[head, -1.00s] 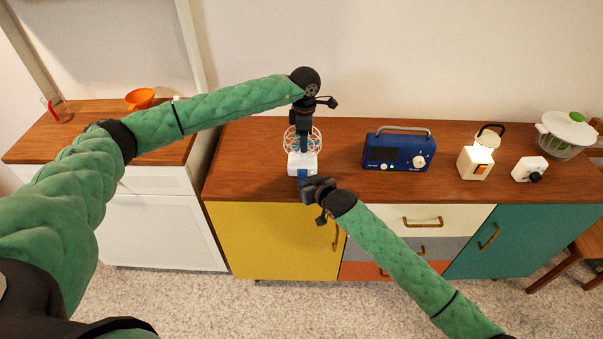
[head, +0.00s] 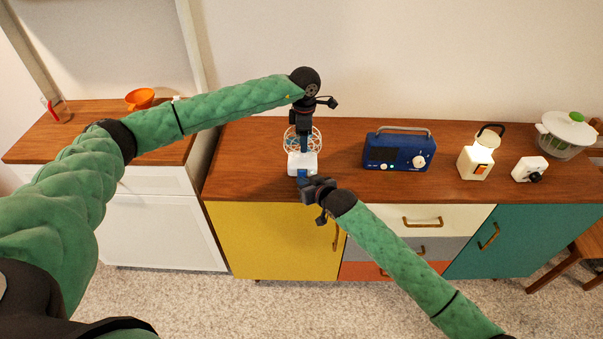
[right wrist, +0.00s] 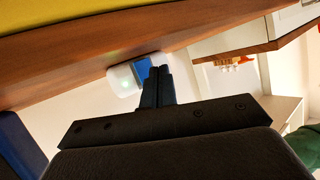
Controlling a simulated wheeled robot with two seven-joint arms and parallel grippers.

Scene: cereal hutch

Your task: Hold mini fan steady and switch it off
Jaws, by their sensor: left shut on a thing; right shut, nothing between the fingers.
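The mini fan has a white base (head: 311,163) and a round pale wire cage (head: 290,138) with blue inside; it stands upright near the front edge of the wooden cabinet top. My left gripper (head: 304,146) reaches down over the cage from above and is shut on the fan; its fingers hide part of the cage. My right gripper (head: 304,181) is shut and empty at the front of the base, by a blue switch (head: 301,173). In the right wrist view, the shut fingers (right wrist: 157,72) overlap the blue switch (right wrist: 143,68) on the white base (right wrist: 122,80); contact is unclear.
A blue radio (head: 398,151) stands right of the fan. Further right are a cream lantern (head: 475,164), a white device with a black knob (head: 529,169) and a bowl with a white lid (head: 568,128).

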